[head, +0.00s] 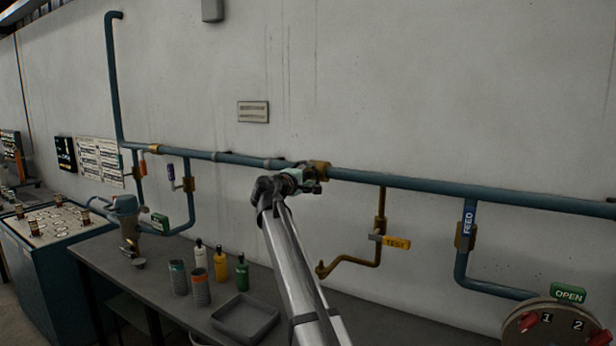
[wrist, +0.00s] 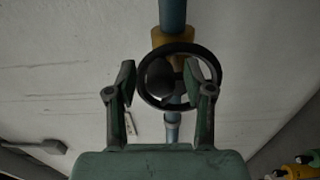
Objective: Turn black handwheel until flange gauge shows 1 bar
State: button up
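The black handwheel (wrist: 183,47) sits in front of a brass fitting on the teal pipe in the wrist view. A dark rounded knob shows inside its rim. My gripper (wrist: 160,79) has its two fingers apart, one towards each side of the wheel. The right finger overlaps the rim in the picture; I cannot tell whether it touches. In the head view my gripper (head: 305,181) is at the pipe by the brass fitting (head: 319,171), and the handwheel is hard to make out behind it. I cannot make out a flange gauge or its reading.
The teal pipe (head: 430,187) runs along the wall. A TEST branch (head: 396,242) and a FEED branch (head: 468,222) hang from it at right. Below stand bottles (head: 220,265), cans (head: 200,287) and a grey tray (head: 245,318) on a dark bench (head: 160,285).

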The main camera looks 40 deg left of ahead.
jog(key=shift+s, duration=0.1)
jog(key=s+d, duration=0.2)
jog(key=s, duration=0.9)
jog(key=shift+s, duration=0.3)
jog(key=shift+d, duration=0.1)
